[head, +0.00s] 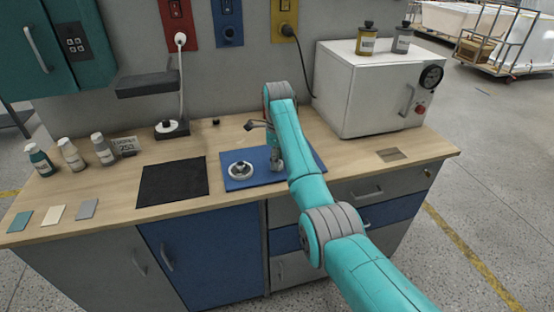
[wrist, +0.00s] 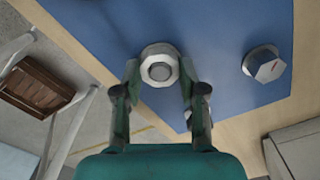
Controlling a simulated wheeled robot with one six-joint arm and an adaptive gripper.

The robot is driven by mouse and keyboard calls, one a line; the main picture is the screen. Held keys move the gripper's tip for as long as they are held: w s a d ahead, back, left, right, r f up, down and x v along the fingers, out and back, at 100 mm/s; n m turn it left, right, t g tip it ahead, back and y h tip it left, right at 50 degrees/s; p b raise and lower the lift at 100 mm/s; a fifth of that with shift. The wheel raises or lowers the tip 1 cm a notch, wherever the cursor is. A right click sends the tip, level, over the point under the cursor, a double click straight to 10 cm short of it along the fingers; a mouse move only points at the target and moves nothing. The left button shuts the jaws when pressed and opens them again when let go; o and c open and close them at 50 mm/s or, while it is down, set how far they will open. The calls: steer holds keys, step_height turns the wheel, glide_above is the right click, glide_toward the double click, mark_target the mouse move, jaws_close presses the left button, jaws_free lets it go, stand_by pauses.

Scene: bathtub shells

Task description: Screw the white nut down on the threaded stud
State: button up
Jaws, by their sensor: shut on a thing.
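The white nut (wrist: 147,52) is a pale, many-sided ring in the wrist view, around a round grey stud end (wrist: 160,71). My gripper (wrist: 160,75) has one finger on either side of the nut and is shut on it. How far down the stud the nut sits cannot be told from this steep angle. In the head view my gripper (head: 277,160) points down over the right part of the blue mat (head: 232,183). My arm partly covers it there, and the nut cannot be made out.
A pale round thing with a dark middle (head: 240,170) sits left of my gripper on the mat. A grey faceted piece (wrist: 264,64) stands on the mat in the wrist view. A dark pad (head: 172,183) lies left, and a white oven-like box (head: 355,90) stands right.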

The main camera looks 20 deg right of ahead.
steer(key=m, duration=0.4)
steer(key=o, duration=1.3)
steer(key=shift+m, duration=0.3)
steer(key=shift+s, duration=0.1)
